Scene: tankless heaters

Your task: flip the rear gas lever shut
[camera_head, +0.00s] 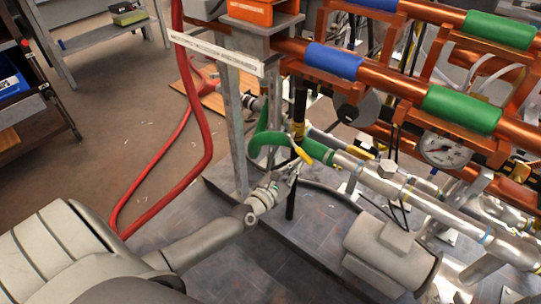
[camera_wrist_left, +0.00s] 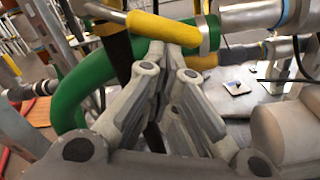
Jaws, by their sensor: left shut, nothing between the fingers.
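A yellow lever handle (camera_head: 302,153) sits by a green hose (camera_head: 268,142) and a silver pipe, just above my left gripper (camera_head: 290,168). In the left wrist view, a yellow-sleeved lever (camera_wrist_left: 165,27) crosses the top, slanting down to the right. My left gripper (camera_wrist_left: 167,62) is shut and empty just below it, with its tips pointing up. A second yellow sleeve (camera_wrist_left: 200,62) shows behind the tips. I cannot tell whether the tips touch the lever. Which yellow lever is the rear gas one is not clear. My right gripper is not in view.
Copper pipes with blue and green sleeves (camera_head: 460,109) and a round gauge (camera_head: 444,149) fill the right side. A grey upright post (camera_head: 236,130) stands left of the lever. A red hose (camera_head: 196,110) runs farther left. A grey cylindrical housing (camera_head: 388,252) sits at lower right.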

